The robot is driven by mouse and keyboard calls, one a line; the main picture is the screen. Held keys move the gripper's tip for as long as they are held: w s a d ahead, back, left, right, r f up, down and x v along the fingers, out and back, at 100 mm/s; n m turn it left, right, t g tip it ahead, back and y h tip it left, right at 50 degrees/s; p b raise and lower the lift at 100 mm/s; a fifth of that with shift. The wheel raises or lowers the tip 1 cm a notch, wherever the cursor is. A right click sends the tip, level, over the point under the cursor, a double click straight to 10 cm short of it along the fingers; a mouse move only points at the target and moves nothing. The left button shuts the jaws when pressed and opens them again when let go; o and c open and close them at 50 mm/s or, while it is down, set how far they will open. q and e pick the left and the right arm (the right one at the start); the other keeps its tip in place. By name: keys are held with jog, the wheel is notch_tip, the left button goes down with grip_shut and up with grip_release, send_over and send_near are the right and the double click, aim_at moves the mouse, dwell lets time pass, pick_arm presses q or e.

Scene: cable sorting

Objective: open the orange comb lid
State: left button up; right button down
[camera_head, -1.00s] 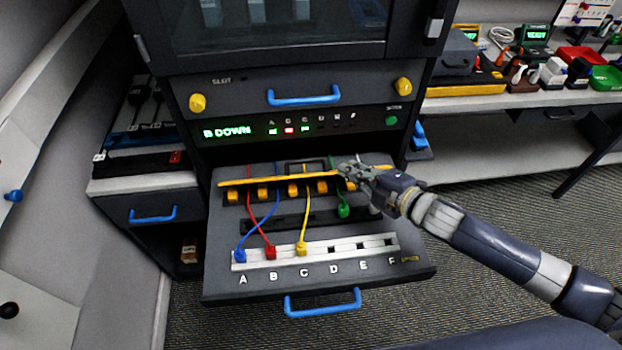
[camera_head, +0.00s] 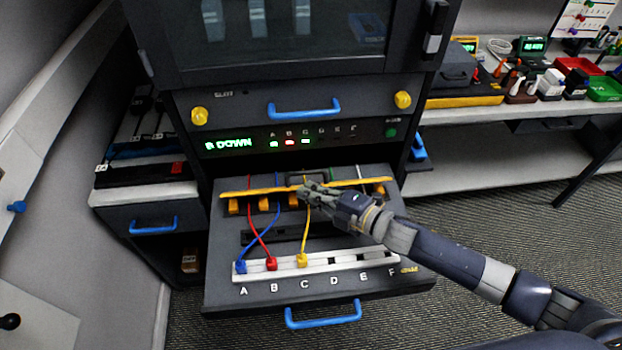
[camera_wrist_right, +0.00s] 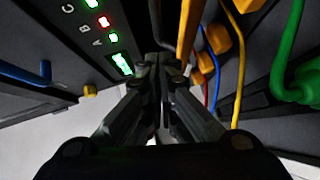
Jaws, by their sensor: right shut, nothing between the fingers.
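The orange comb lid (camera_head: 245,192) is a thin bar lying across the pulled-out drawer, with orange comb blocks (camera_head: 263,204) below it. My right gripper (camera_head: 304,189) is shut and empty at about the middle of the bar, by the yellow cable. In the wrist view my shut fingers (camera_wrist_right: 165,68) point along the drawer, and the lid (camera_wrist_right: 188,35) runs close on their right. I cannot tell whether they touch it. My left gripper is not in view.
Blue, red and yellow cables run from the comb to plugs (camera_head: 271,264) in the white socket strip (camera_head: 345,263). A green plug (camera_wrist_right: 300,85) shows in the wrist view. A blue handle (camera_head: 323,315) is in front.

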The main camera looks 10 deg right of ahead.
aim_at(309, 172)
jog(key=shift+w+d+f, duration=0.1)
jog(key=shift+w+f, duration=0.15)
jog(key=shift+w, duration=0.65)
jog(key=shift+w+d+f, duration=0.1)
jog(key=shift+w+f, duration=0.1)
jog(key=shift+w, duration=0.65)
jog(key=shift+w+r, duration=0.25)
jog(key=shift+w, duration=0.1)
jog(key=shift+w+r, duration=0.3)
jog(key=shift+w, duration=0.35)
jog(key=shift+w+r, duration=0.2)
jog(key=shift+w, duration=0.75)
